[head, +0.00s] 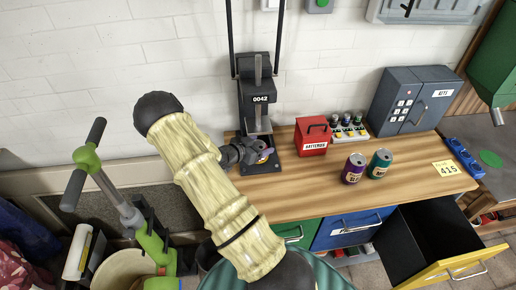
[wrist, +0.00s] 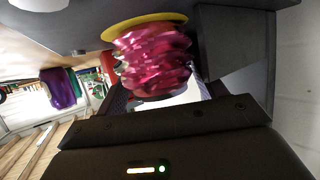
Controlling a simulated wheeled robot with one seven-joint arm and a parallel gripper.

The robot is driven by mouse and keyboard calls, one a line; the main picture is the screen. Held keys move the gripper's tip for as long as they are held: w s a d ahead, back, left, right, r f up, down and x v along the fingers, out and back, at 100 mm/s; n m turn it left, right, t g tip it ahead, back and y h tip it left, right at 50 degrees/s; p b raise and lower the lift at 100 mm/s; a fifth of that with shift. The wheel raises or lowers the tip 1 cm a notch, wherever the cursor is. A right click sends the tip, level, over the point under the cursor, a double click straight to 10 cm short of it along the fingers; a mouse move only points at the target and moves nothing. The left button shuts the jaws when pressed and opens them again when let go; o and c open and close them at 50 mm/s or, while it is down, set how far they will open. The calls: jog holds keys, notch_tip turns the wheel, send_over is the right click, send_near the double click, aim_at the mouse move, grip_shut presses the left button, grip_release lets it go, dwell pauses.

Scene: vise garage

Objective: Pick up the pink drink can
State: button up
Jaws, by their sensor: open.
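The pink drink can (wrist: 155,62) is crumpled and shows large in the wrist view, with a yellow disc at one end. In the head view only a small pink patch (head: 265,155) of it shows at the foot of the black press (head: 258,95); my gripper hides the rest. My gripper (head: 248,154) is at the press base, close to the can. In the wrist view my gripper (wrist: 160,95) is open, with the can in front of and between its fingers. I cannot tell whether the fingers touch it.
A purple can (head: 353,168) and a teal can (head: 379,163) stand on the wooden workbench (head: 305,188). A red box (head: 313,138) is just right of the press. A grey cabinet (head: 412,98) stands behind. A yellow-fronted drawer (head: 463,268) hangs open at lower right.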

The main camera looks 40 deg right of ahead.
jog(key=shift+d+f, duration=0.25)
jog(key=shift+d, duration=0.4)
jog(key=shift+c, duration=0.2)
jog(key=c, duration=0.8)
jog(key=shift+o, duration=0.2)
